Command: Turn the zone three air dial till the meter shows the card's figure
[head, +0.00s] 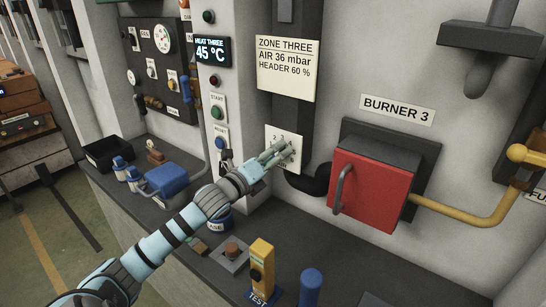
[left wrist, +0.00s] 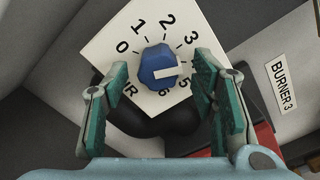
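The air dial is a blue knob (left wrist: 158,67) on a white numbered plate (left wrist: 98,54); the plate also shows in the head view (head: 272,133). Its white pointer line faces right, toward the stretch just above the 5; a finger hides part of the scale there. My left gripper (head: 272,154) is at the plate. In the left wrist view its green fingers (left wrist: 160,72) stand open on both sides of the knob, with small gaps. The card (head: 287,68) reads ZONE THREE, AIR 36 mbar, HEADER 60 %. A display (head: 211,50) reads 45 °C; I see no mbar reading. My right gripper is out of view.
A red burner box (head: 371,184) with a handle stands right of the dial, joined to a yellow pipe (head: 465,213). Below on the dark ledge are a yellow test unit (head: 262,265), a blue cylinder (head: 311,288) and a blue block (head: 167,179).

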